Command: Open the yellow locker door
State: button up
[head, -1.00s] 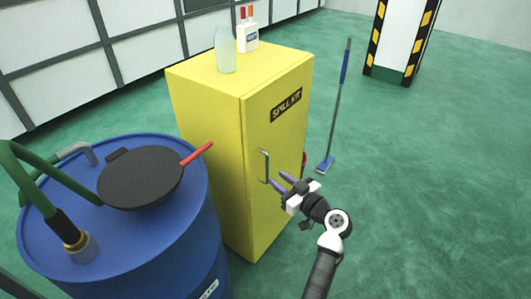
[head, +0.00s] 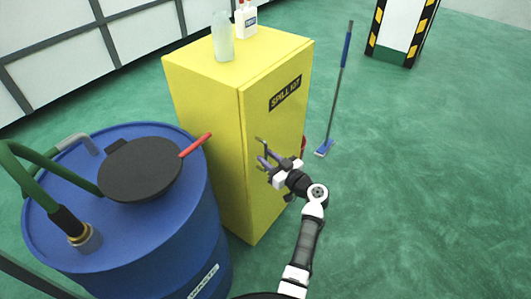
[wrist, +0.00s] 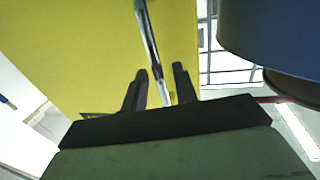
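The yellow locker (head: 240,110) stands upright with a "SPILL KIT" label on its door (head: 285,125), which is shut. A vertical metal bar handle (head: 262,148) is on the door's left side; it also shows in the wrist view (wrist: 148,38). My gripper (head: 264,162) is at the handle in the head view. In the wrist view the fingers (wrist: 158,88) are apart, with the lower part of the handle between them and a gap on each side. Whether either finger touches the handle is not clear.
A blue drum (head: 130,240) with a black lid (head: 140,168) and a red stick (head: 195,144) stands left of the locker. Bottles (head: 223,38) stand on the locker top. A blue broom (head: 335,95) stands to the right.

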jog(key=shift+x, duration=0.8)
grip_shut()
